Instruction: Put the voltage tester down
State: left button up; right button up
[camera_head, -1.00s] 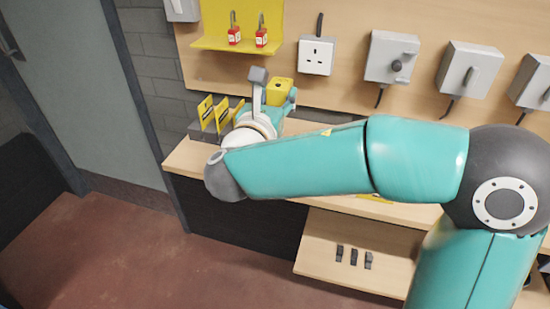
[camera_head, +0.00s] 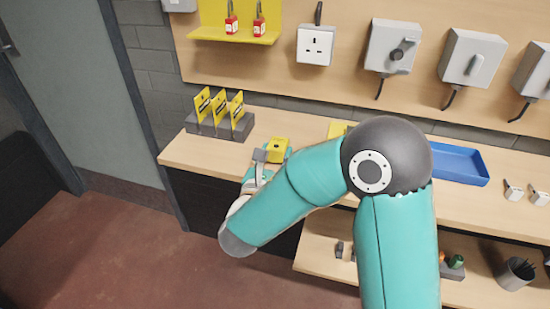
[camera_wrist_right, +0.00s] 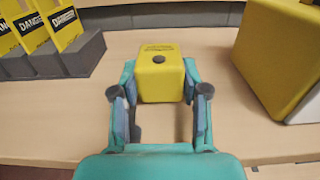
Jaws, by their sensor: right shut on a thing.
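The voltage tester (camera_head: 278,149) is a yellow block with a black round spot on its face. My right gripper (camera_head: 264,158) is shut on it, near the front edge of the wooden worktop (camera_head: 206,157). In the right wrist view the tester (camera_wrist_right: 161,70) sits between the two fingers, over the pale worktop. I cannot tell whether its underside touches the worktop. My left gripper is in no view.
A grey holder (camera_head: 215,127) with yellow danger tags stands to the left. A larger yellow item (camera_head: 338,129) is partly hidden behind my right arm. A blue tray (camera_head: 459,164) lies farther right. Worktop between the holder and tester is clear.

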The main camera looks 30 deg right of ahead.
jog(key=shift+f, duration=0.3)
jog(key=o, duration=1.2)
jog(key=shift+c, duration=0.2)
jog(key=shift+s, duration=0.1)
